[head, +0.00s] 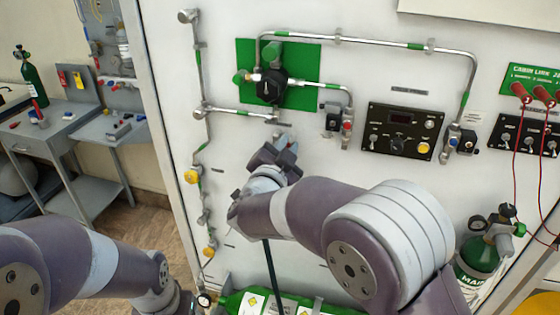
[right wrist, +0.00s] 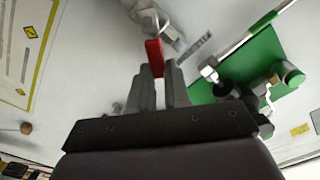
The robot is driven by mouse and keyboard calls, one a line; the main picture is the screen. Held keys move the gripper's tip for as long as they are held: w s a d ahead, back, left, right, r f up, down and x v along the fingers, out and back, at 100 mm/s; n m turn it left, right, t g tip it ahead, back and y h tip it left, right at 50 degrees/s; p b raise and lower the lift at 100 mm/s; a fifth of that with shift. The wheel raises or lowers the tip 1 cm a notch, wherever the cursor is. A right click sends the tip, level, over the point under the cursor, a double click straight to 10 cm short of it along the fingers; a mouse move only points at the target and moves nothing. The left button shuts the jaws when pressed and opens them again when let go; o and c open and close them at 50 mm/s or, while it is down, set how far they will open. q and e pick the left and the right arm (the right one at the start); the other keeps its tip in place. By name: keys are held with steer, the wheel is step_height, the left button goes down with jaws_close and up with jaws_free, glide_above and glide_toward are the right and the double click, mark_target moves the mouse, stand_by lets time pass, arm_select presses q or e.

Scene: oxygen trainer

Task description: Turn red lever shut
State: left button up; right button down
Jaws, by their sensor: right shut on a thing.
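The red lever (right wrist: 154,56) shows in the right wrist view as a short red bar on a metal valve fitting (right wrist: 158,22). My right gripper (right wrist: 159,72) has its two fingertips at the near end of the lever, closed on it. In the head view my right gripper (head: 286,145) is at the wall panel, just below the pipe under the green plate. There the gripper hides most of the lever and its valve. My left arm (head: 80,265) is at the lower left, and its gripper is not visible.
The green plate (head: 309,70) with a black regulator (head: 271,86) is just above my right gripper. A black control box (head: 399,132) is to the right. Red cables (head: 465,178) hang at the far right.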

steer(key=f+m+b, duration=0.1)
steer(key=m+b, duration=0.2)
steer(key=b, duration=0.1)
steer(key=d+f+m+b, duration=0.1)
steer(key=m+b, duration=0.1)
steer(key=b, duration=0.2)
steer(key=d+f+m+b, duration=0.1)
steer(key=f+m+b, duration=0.1)
steer(key=m+b, duration=0.1)
steer(key=shift+s+m+b, duration=0.3)
steer(key=shift+b, duration=0.55)
steer(key=shift+f+m+b, duration=0.25)
steer(key=shift+m+b, duration=0.65)
steer(key=shift+b, duration=0.3)
steer(key=c, duration=1.1)
jaws_free()
steer(key=v, duration=1.2)
steer(key=shift+s+a, duration=0.1)
steer(key=shift+s, duration=0.3)
